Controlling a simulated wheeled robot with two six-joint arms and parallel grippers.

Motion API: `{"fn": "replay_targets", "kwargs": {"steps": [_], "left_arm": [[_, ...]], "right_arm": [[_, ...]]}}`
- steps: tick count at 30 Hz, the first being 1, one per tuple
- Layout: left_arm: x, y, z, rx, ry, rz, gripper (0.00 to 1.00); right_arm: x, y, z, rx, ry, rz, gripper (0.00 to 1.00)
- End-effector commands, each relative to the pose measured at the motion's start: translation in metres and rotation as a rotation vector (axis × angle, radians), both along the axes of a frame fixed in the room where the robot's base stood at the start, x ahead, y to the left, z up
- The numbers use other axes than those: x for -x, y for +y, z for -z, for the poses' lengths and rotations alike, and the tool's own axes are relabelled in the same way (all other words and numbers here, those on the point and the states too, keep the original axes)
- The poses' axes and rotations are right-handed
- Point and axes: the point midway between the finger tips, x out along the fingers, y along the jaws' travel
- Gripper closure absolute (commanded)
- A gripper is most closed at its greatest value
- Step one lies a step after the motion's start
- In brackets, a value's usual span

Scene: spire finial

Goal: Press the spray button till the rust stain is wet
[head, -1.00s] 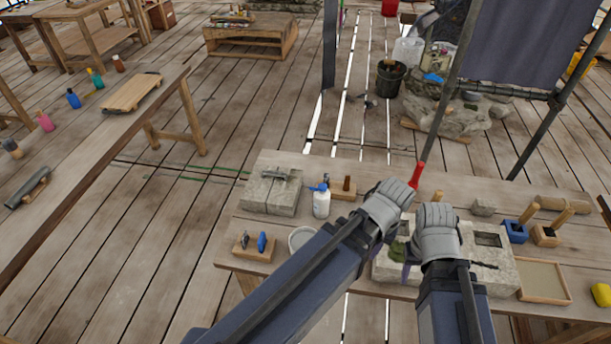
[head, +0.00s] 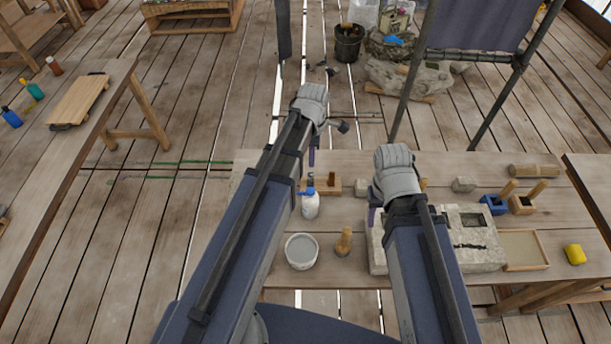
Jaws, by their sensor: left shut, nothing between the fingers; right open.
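The white spray bottle (head: 310,207) with a blue spray head stands upright on the workbench (head: 345,271), left of the stone block. My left gripper (head: 311,160) points down just above and behind the blue head; it is shut and empty. I cannot tell whether it touches the head. My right gripper (head: 371,217) is at the left end of the pale stone block (head: 485,257), mostly hidden behind my own wrist, and open. A dark jagged mark shows on the block's front. I cannot make out a rust stain; my arms cover part of the bench.
A bucket of grey stuff (head: 301,251) and a wooden-handled tool (head: 344,242) stand in front of the bottle. A wooden block with a peg (head: 332,187) is behind it. A shallow tray (head: 523,248) and yellow lump (head: 574,254) lie right.

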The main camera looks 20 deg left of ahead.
Motion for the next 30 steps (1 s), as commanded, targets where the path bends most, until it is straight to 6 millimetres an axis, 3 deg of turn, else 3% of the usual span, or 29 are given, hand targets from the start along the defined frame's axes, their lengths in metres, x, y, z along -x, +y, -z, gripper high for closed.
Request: {"fn": "replay_targets", "kwargs": {"steps": [17,30], "left_arm": [[-0.001,0.001,0.004,0.001,0.0,-0.023,1.0],[-0.001,0.001,0.05,0.001,0.0,-0.022,1.0]], "right_arm": [[0.0,0.0,0.004,0.0,0.0,0.001,0.5],[0.0,0.0,0.05,-0.001,-0.002,0.002,0.5]]}}
